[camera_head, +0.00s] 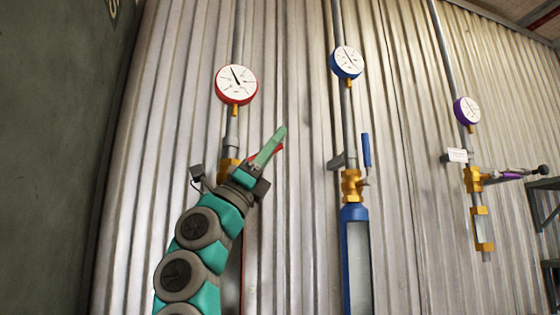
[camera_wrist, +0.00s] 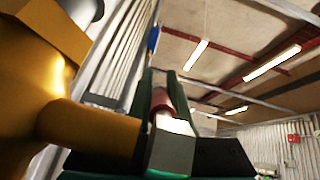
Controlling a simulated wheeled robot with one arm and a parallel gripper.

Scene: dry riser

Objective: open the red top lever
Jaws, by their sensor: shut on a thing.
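The red top lever (camera_head: 279,149) shows as a small red strip beside my gripper (camera_head: 274,143) in the head view. It slants up and to the right from the brass valve (camera_head: 227,170) on the left pipe. My gripper hides most of the lever and part of the valve. In the wrist view, the red grip of the lever (camera_wrist: 160,97) lies between the two green fingers of my gripper (camera_wrist: 160,88), which is shut on it. The brass valve body (camera_wrist: 35,85) fills the left side of that view, close to the gripper.
A red-rimmed gauge (camera_head: 236,85) sits above the valve. To the right are a blue gauge (camera_head: 347,62), an upright blue lever (camera_head: 366,150), a purple gauge (camera_head: 467,111) and a purple lever (camera_head: 507,176). A corrugated wall stands close behind. A dark panel (camera_head: 65,150) is at left.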

